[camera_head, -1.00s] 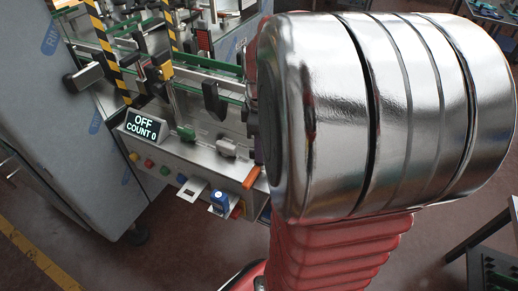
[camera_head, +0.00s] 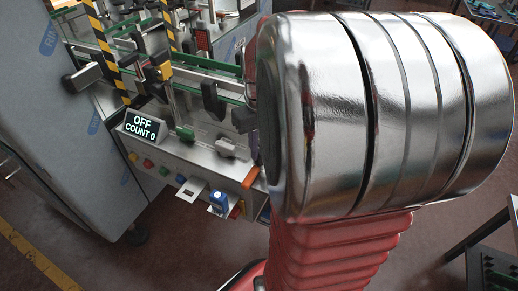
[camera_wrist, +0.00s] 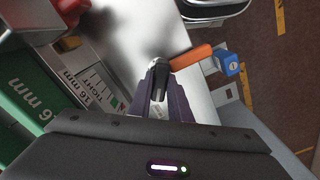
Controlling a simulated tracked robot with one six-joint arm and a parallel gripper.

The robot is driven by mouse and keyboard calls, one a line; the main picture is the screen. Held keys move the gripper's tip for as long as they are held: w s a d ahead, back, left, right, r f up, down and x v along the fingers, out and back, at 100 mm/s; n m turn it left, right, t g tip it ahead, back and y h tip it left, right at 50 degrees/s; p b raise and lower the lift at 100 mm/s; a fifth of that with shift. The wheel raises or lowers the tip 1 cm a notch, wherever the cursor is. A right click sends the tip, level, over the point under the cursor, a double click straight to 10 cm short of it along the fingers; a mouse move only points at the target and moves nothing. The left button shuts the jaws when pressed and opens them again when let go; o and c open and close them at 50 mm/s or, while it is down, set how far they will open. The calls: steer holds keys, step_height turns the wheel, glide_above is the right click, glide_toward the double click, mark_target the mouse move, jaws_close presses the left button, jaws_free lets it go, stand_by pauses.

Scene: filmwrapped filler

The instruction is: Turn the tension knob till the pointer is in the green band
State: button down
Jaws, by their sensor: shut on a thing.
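My gripper (camera_wrist: 160,92) shows in the wrist view with its purple-grey fingers closed around a dark knob (camera_wrist: 158,72) with a lighter end, which I take to be the tension knob. To its left is a white scale plate (camera_wrist: 97,84) marked "16 mm" and "TIGHT", with a small green patch. I cannot make out the pointer or where it stands against the band. In the head view my arm hides the fingers and the held knob.
An orange handle (camera_wrist: 190,57) and a blue-topped part (camera_wrist: 229,63) lie close beyond the fingers. The machine's display (camera_head: 141,126) reads "OFF, COUNT 0". A green knob (camera_head: 185,133) and grey knob (camera_head: 226,148) sit on the panel.

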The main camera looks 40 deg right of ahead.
steer(key=m, duration=0.4)
steer(key=shift+s+f+m, duration=0.1)
steer(key=shift+s+m, duration=0.05)
steer(key=shift+m, duration=0.15)
steer(key=m, duration=0.4)
steer(key=shift+m, duration=0.3)
steer(key=c, duration=1.6)
jaws_free()
steer(key=shift+c, duration=0.2)
step_height(320, 180, up, 14)
steer(key=shift+f, duration=0.1)
